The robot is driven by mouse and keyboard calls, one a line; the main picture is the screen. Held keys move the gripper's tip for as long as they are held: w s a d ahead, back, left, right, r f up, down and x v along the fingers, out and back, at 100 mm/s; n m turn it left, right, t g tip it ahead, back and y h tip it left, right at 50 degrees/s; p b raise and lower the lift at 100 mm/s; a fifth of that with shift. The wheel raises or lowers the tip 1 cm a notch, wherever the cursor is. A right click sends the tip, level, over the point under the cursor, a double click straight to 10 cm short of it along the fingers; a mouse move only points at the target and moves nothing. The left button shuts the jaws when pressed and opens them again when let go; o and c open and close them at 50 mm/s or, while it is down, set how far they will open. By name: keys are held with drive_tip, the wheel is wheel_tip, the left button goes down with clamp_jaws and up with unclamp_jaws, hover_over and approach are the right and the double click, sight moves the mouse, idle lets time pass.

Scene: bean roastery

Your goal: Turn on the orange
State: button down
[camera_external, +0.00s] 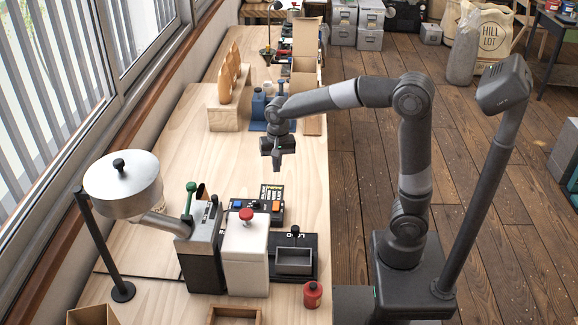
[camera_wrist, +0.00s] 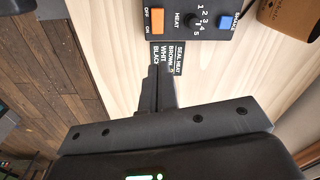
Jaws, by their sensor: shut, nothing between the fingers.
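A dark control box (camera_external: 257,217) sits on the wooden bench and also shows at the top of the wrist view (camera_wrist: 180,35). Its orange switch (camera_wrist: 157,20) has OFF and ON marked along one side and HEAT beside it; the switch also shows in the external view (camera_external: 276,206). I cannot tell which way it is set. A numbered dial (camera_wrist: 195,21) and a blue switch (camera_wrist: 224,21) sit on the same panel. My gripper (camera_external: 278,168) is shut and empty, pointing down above the bench, beyond the box and apart from it. Its closed fingers (camera_wrist: 155,80) show below the orange switch.
A small label card (camera_wrist: 168,58) lies beside the box. A white canister (camera_external: 245,255) with a red knob and a grey machine (camera_external: 200,250) with a green-knobbed lever stand close in front. A scale (camera_external: 303,245) bears a grey tray.

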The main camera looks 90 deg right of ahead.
drive_tip(key=m, duration=0.3)
approach(276, 203)
drive_tip(key=shift+g, duration=0.3)
drive_tip(key=f, duration=0.7)
drive_tip(key=shift+w+d, duration=0.1)
drive_tip(key=shift+w, duration=0.15)
